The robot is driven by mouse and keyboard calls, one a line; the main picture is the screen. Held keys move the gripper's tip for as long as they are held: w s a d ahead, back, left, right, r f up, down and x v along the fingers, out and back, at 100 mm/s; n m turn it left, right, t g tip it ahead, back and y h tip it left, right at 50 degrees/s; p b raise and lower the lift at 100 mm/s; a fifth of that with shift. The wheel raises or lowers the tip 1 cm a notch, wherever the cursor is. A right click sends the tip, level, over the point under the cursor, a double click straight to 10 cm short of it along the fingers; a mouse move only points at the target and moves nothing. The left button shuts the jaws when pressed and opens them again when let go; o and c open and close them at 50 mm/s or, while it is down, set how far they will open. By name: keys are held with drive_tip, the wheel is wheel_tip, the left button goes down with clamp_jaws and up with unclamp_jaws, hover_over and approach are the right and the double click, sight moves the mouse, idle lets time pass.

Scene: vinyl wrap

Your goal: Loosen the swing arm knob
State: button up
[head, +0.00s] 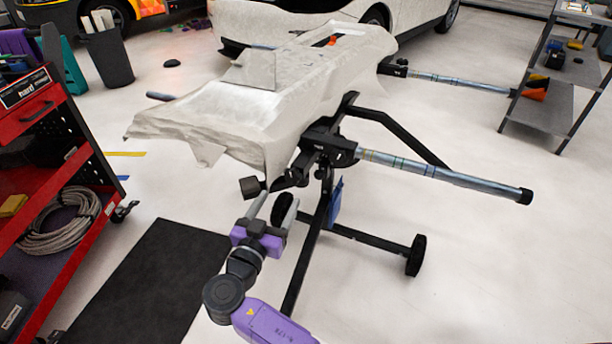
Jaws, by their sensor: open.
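The stand's black frame (322,215) carries a silver swing arm tube (440,175) out to the right. Nothing is visibly held.
A white-covered panel (235,103) lies over the stand. A black wheel (416,255) ends the stand's foot. A red tool cart (60,235) stands at left, a black mat (150,285) in front of it. A grey shelf (545,105) stands at right. The right floor is clear.

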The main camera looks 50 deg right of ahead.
sight(292, 179)
drive_tip(key=x, duration=0.8)
drive_tip(key=shift+b, duration=0.4)
drive_tip(key=shift+c, duration=0.5)
drive_tip(key=c, duration=1.3)
